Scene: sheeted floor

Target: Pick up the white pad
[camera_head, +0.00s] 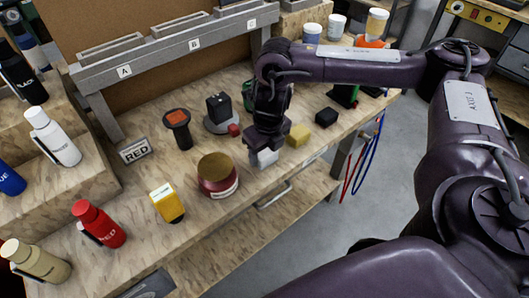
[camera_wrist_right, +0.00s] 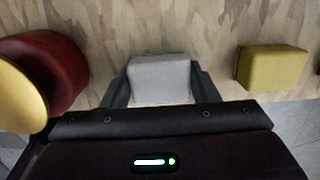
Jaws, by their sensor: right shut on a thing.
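The white pad (camera_head: 264,157) is a small pale block at the front part of the wooden workbench, under my right gripper (camera_head: 265,148). In the right wrist view the pad (camera_wrist_right: 160,78) sits between the two dark fingers of my right gripper (camera_wrist_right: 160,88), which is shut on it with a finger on each side. I cannot tell whether the pad touches the bench or is slightly above it. My left gripper is not in view.
A red jar with a brown lid (camera_head: 217,174) stands left of the pad. A yellow block (camera_head: 298,135) and a black block (camera_head: 326,117) lie to its right. A yellow box (camera_head: 167,203) and bottles, including a red one (camera_head: 98,223), stand farther left. The bench's front edge is close.

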